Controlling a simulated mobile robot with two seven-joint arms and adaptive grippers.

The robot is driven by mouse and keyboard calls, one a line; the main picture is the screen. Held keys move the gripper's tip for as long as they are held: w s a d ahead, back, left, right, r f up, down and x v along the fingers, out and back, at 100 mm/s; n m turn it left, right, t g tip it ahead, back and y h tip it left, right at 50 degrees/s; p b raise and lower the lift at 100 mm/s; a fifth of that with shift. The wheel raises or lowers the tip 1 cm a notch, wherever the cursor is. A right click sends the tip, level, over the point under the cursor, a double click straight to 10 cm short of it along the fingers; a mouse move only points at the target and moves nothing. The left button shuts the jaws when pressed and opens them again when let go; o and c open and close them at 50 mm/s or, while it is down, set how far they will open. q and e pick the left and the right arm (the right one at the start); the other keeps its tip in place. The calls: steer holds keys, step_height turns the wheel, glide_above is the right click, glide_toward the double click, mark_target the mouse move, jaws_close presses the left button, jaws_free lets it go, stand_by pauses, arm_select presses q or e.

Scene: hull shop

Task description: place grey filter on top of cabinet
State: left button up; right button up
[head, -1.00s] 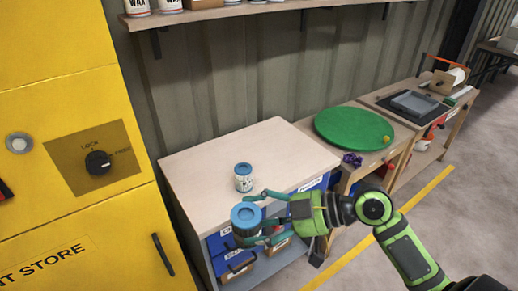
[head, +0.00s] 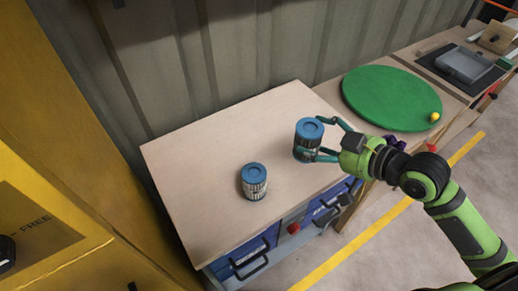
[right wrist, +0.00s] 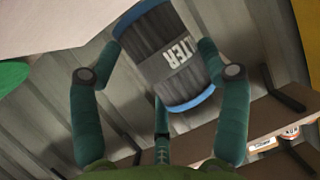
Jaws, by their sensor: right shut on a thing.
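The grey filter (head: 307,142) is a dark grey cylinder with blue ends. My right gripper (head: 322,138) is shut around its side and holds it upright over the right part of the cabinet's pale wooden top (head: 225,130). I cannot tell whether its base touches the top. The right wrist view shows the filter (right wrist: 168,55) between the teal fingers, with part of its lettering visible. A second blue-lidded can (head: 254,182), with a pale striped side, stands on the cabinet top to the left, apart from the held filter. My left gripper is not in view.
A green round board (head: 390,98) with a yellow ball (head: 435,117) lies on the bench to the right. A yellow cabinet (head: 70,130) stands at the left. The back and left of the wooden top are clear. Blue bins (head: 248,257) sit below.

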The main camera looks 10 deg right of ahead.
steer(key=shift+w+f+h, duration=0.3)
steer(key=shift+w, duration=0.15)
steer(key=shift+w+m+b, duration=0.1)
steer(key=shift+m+b, duration=0.3)
steer(key=shift+w+a+t, duration=0.2)
steer(key=shift+a+t, duration=0.1)
steer(key=x, duration=0.4)
steer(key=shift+s+a+f, duration=0.25)
steer(key=shift+f, duration=0.05)
steer(key=w+a+f, duration=0.1)
steer(key=f, duration=0.1)
steer(key=w+a+f, duration=0.2)
steer(key=f, duration=0.1)
steer(key=w+a+f, duration=0.1)
steer(key=w+f, duration=0.1)
steer(key=shift+w+a+f, duration=0.15)
steer(key=shift+w+f, duration=0.1)
steer(key=shift+f, duration=0.4)
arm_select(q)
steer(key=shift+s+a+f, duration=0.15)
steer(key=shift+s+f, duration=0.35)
arm_select(e)
steer(key=shift+f, duration=0.1)
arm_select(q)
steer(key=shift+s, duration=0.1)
